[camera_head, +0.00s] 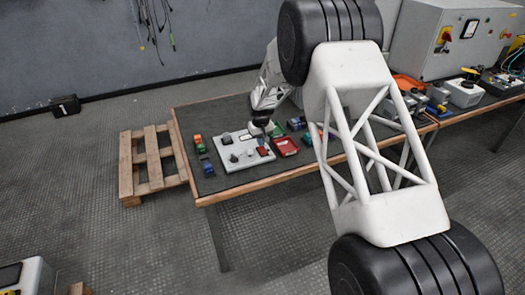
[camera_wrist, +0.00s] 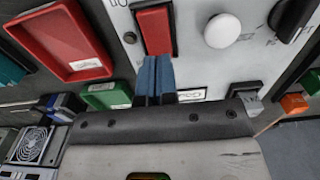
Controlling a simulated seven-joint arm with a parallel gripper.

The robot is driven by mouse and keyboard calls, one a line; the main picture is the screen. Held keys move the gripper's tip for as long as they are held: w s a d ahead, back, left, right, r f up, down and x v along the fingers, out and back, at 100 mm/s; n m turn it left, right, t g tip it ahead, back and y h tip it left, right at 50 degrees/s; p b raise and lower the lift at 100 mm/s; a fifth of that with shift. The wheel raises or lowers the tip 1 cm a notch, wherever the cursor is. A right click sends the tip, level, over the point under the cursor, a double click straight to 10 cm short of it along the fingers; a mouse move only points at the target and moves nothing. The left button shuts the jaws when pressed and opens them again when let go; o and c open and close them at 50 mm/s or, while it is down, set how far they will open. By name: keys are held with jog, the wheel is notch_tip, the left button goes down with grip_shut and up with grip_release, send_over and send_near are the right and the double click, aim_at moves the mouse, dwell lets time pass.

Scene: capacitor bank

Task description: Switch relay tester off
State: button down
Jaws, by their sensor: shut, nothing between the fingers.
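The relay tester (camera_head: 229,163) is a light grey panel lying on the table in the head view. The wrist view shows its face (camera_wrist: 195,65) close up, with a red rocker switch (camera_wrist: 155,30), a round white knob (camera_wrist: 222,30) and a black knob (camera_wrist: 292,18). My gripper (camera_head: 264,139) is over the panel's right part. In the wrist view its blue fingertips (camera_wrist: 156,62) are together and empty, at the near edge of the red rocker. I cannot tell whether they touch it, or which way the rocker is tipped.
A red tray (camera_wrist: 65,42) and a green bin (camera_wrist: 108,95) lie left of the panel in the wrist view. Small coloured parts (camera_head: 198,143) lie left of the tester in the head view. A wooden pallet (camera_head: 150,160) and a grey cabinet (camera_head: 440,40) stand around the table.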

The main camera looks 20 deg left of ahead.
jog(key=shift+r, duration=2.5)
jog(key=shift+d+r, duration=0.25)
jog(key=s+d+r+m, duration=0.2)
jog(key=s+d+r, duration=0.3)
jog(key=d+r, duration=0.55)
jog(key=s+d+r+m+t, duration=0.1)
jog(key=s+d+r, duration=0.6)
jog(key=d, duration=0.6)
jog(key=s+d+r+m, duration=0.2)
jog(key=s+d+r, duration=0.2)
jog(key=d+r, duration=0.65)
jog(key=s+d+r+m+t, duration=0.1)
jog(key=s+d+r, duration=0.1)
jog(key=s+d, duration=0.55)
jog(key=s+d+r+m, duration=0.1)
jog(key=s+d+r, duration=0.1)
jog(key=s+d, duration=0.55)
jog(key=s+d+f+m, duration=0.1)
jog(key=s+d, duration=0.1)
jog(key=s, duration=0.7)
jog(key=s+d+f+m, duration=0.1)
jog(key=s+d+f, duration=0.1)
jog(key=s, duration=0.8)
jog(key=shift+d+t, duration=0.3)
jog(key=shift+d, duration=0.45)
